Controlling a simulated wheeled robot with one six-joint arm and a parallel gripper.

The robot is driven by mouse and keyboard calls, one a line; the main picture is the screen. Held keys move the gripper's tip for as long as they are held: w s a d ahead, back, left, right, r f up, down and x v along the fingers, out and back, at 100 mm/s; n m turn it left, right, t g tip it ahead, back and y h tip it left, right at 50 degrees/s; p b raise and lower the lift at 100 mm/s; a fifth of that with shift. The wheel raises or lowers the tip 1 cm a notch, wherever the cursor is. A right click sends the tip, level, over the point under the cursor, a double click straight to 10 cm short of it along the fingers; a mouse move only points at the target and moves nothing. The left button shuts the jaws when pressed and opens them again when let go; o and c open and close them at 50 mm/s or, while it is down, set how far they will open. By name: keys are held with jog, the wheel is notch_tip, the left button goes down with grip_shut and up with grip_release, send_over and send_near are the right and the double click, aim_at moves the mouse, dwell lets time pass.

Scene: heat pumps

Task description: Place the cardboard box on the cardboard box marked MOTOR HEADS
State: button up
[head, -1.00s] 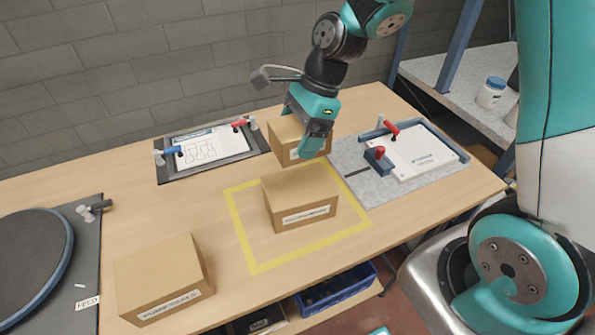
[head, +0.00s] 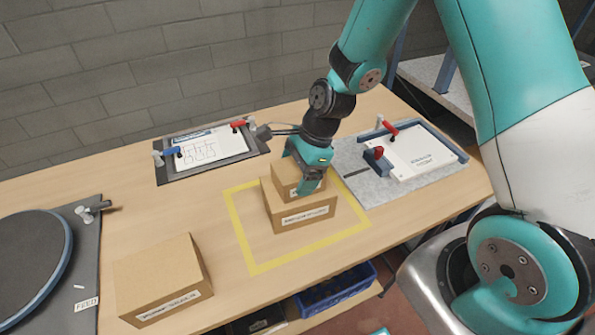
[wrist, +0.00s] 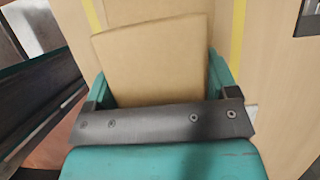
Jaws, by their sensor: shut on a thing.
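My gripper (head: 309,178) is shut on a small cardboard box (head: 287,176), which also fills the jaws in the wrist view (wrist: 150,62). In the head view the small box is over the back part of a larger cardboard box (head: 302,213) with a white label. The small box looks upright and at or very close to the larger box's top; I cannot tell whether it bears on it. The larger box stands inside a yellow taped square. Another labelled cardboard box (head: 163,277) stands at the front left. The labels are too blurred to read surely.
A clamped drawing board (head: 205,150) lies at the back left of the table and a grey fixture with a white sheet (head: 418,155) at the right. A round dark plate (head: 30,260) is at the far left. A blue crate (head: 335,287) sits below the table.

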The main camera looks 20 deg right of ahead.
jog(key=o, duration=0.9)
jog(key=shift+f, duration=0.1)
jog(key=v, duration=1.1)
jog(key=shift+d+r, duration=0.15)
jog(key=shift+r, duration=0.5)
jog(key=s+a+r+n, duration=0.4)
jog(key=s+n, duration=0.5)
jog(key=n, duration=0.3)
jog(key=s+a+r+n, duration=0.5)
jog(key=s+n, duration=0.4)
jog(key=n, duration=0.4)
jog(key=shift+s+r, duration=0.3)
jog(key=shift+r, duration=0.3)
